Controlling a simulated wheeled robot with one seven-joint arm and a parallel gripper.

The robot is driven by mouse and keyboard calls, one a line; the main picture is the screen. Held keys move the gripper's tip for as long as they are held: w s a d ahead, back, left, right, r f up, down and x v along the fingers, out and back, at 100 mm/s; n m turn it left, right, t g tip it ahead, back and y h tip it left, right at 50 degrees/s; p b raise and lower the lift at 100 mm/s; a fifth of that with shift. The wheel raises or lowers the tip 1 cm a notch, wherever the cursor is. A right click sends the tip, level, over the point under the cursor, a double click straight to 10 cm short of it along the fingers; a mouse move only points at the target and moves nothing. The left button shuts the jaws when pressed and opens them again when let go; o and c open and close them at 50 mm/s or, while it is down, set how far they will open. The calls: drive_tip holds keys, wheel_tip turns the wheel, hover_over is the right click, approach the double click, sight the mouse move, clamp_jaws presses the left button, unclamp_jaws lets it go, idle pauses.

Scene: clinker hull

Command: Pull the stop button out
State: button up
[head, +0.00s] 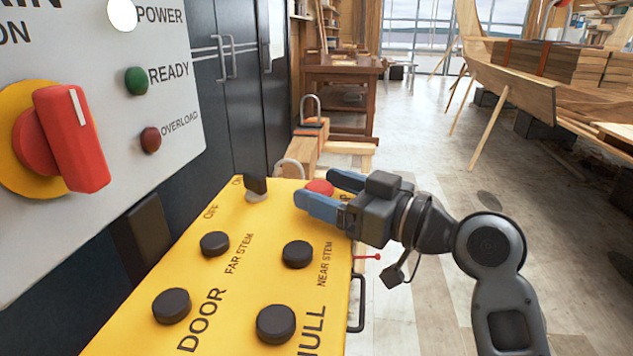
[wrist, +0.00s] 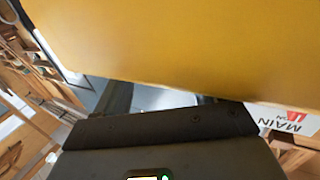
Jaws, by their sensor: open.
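The red stop button (head: 319,187) sits at the far right corner of the yellow control box (head: 225,272). It is partly hidden by my gripper. My gripper (head: 317,186) is open, with blue fingers coming in from the right. In the head view the button shows between the two fingertips; whether they touch it, I cannot tell. In the wrist view the yellow box (wrist: 190,45) fills the top, and neither the button nor the fingertips can be made out.
The box carries several black knobs (head: 298,254) and a black switch (head: 256,186). A handle (head: 357,303) and a small red-tipped pin (head: 370,257) stick out on its right. A grey panel (head: 110,120) with a red-yellow rotary switch (head: 60,140) stands left.

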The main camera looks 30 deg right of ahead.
drive_tip(key=shift+x, duration=1.05)
